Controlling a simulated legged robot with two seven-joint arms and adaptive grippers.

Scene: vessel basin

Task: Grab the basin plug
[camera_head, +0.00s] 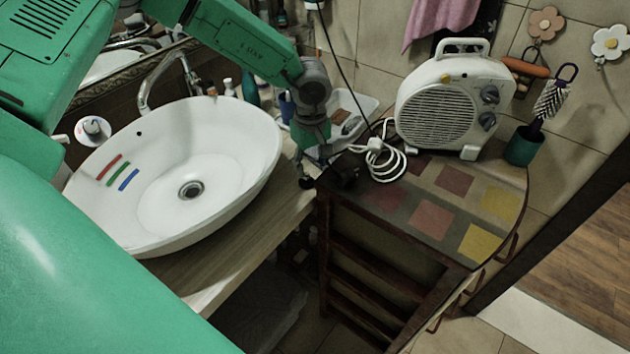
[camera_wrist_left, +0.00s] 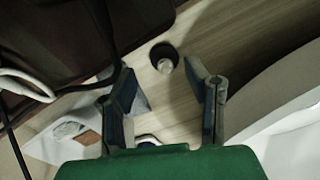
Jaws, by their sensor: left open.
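The basin plug (camera_wrist_left: 164,57), a small dark round piece with a pale knob, appears to be on the wooden counter in the left wrist view. My left gripper (camera_wrist_left: 160,82) is open and empty, with its two fingers apart and the plug seen just beyond the gap between the tips. In the head view my left gripper (camera_head: 306,168) points down at the counter's right end, beside the basin. Its fingers partly hide the counter there, so the plug is hard to make out in that view. The white basin (camera_head: 235,150) has a metal drain (camera_head: 191,189). My right gripper is not in view.
A patchwork-topped cabinet (camera_head: 431,218) stands to the right, with a white fan heater (camera_head: 452,105) and a coiled white cable (camera_head: 384,160) on it. A white tray (camera_head: 362,104) is behind the gripper. A brush stands in a green cup (camera_head: 524,146). A faucet (camera_head: 150,84) is behind the basin.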

